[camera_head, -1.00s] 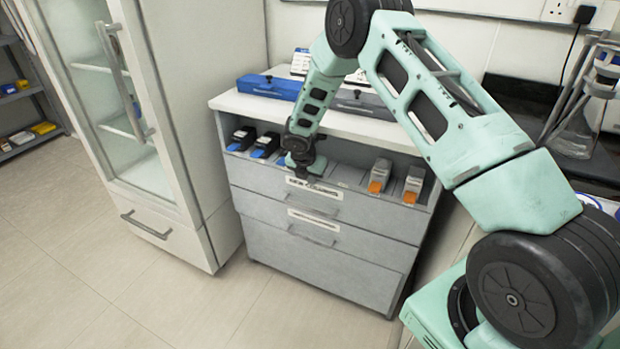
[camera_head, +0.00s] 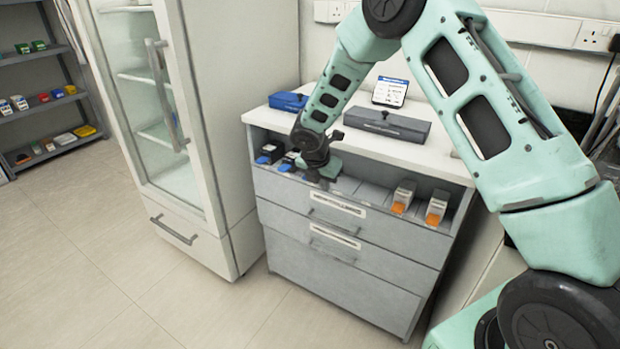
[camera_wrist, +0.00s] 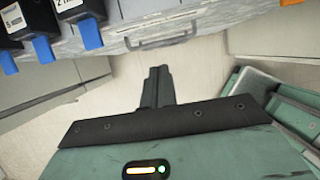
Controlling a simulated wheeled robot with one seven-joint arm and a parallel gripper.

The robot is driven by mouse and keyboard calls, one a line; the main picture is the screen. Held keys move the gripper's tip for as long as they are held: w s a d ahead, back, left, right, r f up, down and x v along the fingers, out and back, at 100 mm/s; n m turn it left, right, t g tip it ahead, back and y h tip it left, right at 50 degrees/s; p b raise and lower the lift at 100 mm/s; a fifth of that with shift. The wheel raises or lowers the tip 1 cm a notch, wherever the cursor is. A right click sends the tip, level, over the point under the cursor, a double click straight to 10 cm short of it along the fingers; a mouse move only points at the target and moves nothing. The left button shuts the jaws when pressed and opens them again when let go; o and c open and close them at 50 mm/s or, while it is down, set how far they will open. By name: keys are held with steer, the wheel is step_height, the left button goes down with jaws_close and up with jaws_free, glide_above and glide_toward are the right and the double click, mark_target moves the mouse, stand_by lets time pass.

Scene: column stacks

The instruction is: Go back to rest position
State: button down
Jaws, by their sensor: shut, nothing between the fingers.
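My gripper (camera_head: 322,176) is in front of the open top shelf of the grey drawer cabinet (camera_head: 345,228) in the head view, near the shelf's left part. In the wrist view my gripper (camera_wrist: 158,78) has its fingers together with nothing between them, pointing toward the cabinet front and floor. My arm reaches in from the right and bends down over the cabinet top.
Black boxes with blue tabs (camera_head: 270,152) stand on the shelf at left, orange-tipped ones (camera_head: 403,197) at right. A blue case (camera_head: 288,102) and a grey case (camera_head: 386,124) lie on top. A glass-door fridge (camera_head: 170,120) stands left. Floor at front left is clear.

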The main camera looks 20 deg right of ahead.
steer(key=s+a+r+m+y+p, duration=0.25)
steer(key=s+a+r+m, duration=0.25)
steer(key=s+a+r, duration=0.5)
steer(key=s+a+r+m+p, duration=0.1)
steer(key=s+a+r+m, duration=0.2)
steer(key=s, duration=0.6)
steer(key=s+a+r+m+g+y+p, duration=0.1)
steer(key=s+r+m, duration=0.4)
steer(key=s, duration=0.5)
steer(key=s+a+r+m+g+p, duration=0.1)
steer(key=s+a+r+m, duration=0.3)
steer(key=s, duration=0.5)
steer(key=shift+s+a+r+y+p, duration=0.45)
steer(key=shift+a+p, duration=0.4)
steer(key=shift+a, duration=0.25)
